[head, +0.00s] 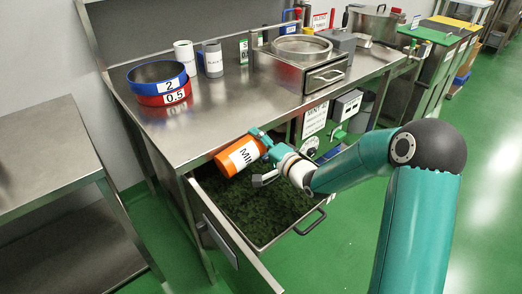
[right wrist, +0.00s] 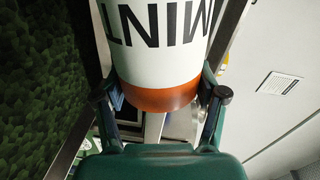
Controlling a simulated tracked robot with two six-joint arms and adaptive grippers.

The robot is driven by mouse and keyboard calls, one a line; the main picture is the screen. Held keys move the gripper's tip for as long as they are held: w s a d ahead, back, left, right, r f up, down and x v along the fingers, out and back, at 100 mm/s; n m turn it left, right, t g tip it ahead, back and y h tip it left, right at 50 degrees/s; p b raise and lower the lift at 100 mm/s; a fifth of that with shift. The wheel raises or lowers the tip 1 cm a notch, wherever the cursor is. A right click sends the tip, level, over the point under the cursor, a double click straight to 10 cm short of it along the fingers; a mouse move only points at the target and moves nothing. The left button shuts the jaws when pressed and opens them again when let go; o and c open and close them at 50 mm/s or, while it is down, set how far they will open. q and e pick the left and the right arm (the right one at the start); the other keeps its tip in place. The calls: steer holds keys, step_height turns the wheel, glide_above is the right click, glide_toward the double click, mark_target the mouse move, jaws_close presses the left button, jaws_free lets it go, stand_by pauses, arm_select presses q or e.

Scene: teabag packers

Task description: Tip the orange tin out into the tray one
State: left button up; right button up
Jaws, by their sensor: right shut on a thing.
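The orange tin (head: 228,164), with a white label reading MINT, is held tilted, almost on its side, above the metal tray (head: 311,223). My right gripper (head: 262,146) is shut on it. The tin also shows in the right wrist view (right wrist: 165,100), between the fingers, with its label upside down. The tray stands low beneath the table edge and holds a spread of dark green leaves. I see no stream of leaves leaving the tin, and its inside is hidden. My left gripper is not in view.
The steel table (head: 205,122) lies just behind the tin. On it are a blue ring (head: 145,75) marked 2 over a red ring (head: 165,98) marked 0.5, two canisters and a steel sifter box (head: 300,72). An open metal panel (head: 225,245) stands left of the tray.

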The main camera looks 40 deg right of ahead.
mark_target(252, 139)
steer(key=shift+a+f+n+b, duration=0.3)
steer(key=shift+n+b, duration=0.05)
steer(key=shift+n, duration=0.35)
steer(key=n+b, duration=0.1)
steer(key=b, duration=0.1)
steer(key=n+b, duration=0.2)
steer(key=a+n+b, duration=0.1)
steer(key=n+b, duration=0.1)
steer(key=shift+s+a+r+h+b, duration=0.1)
steer(key=shift+r+h+b, duration=0.15)
steer(key=shift+h+b, duration=0.15)
steer(key=n+b, duration=0.1)
steer(key=r+n+b, duration=0.1)
steer(key=n+b, duration=0.1)
steer(key=r+n+b, duration=0.1)
steer(key=n, duration=0.1)
steer(key=shift+a+t, duration=0.25)
steer(key=shift+t, duration=0.15)
steer(key=shift+r+n+b, duration=0.35)
steer(key=shift+n+b, duration=0.4)
steer(key=shift+n, duration=0.05)
steer(key=shift+a+r+n+h, duration=0.1)
steer(key=shift+r+n+h, duration=0.05)
steer(key=shift+n+h, duration=0.2)
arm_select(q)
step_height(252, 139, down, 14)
arm_select(e)
steer(key=shift+r, duration=0.1)
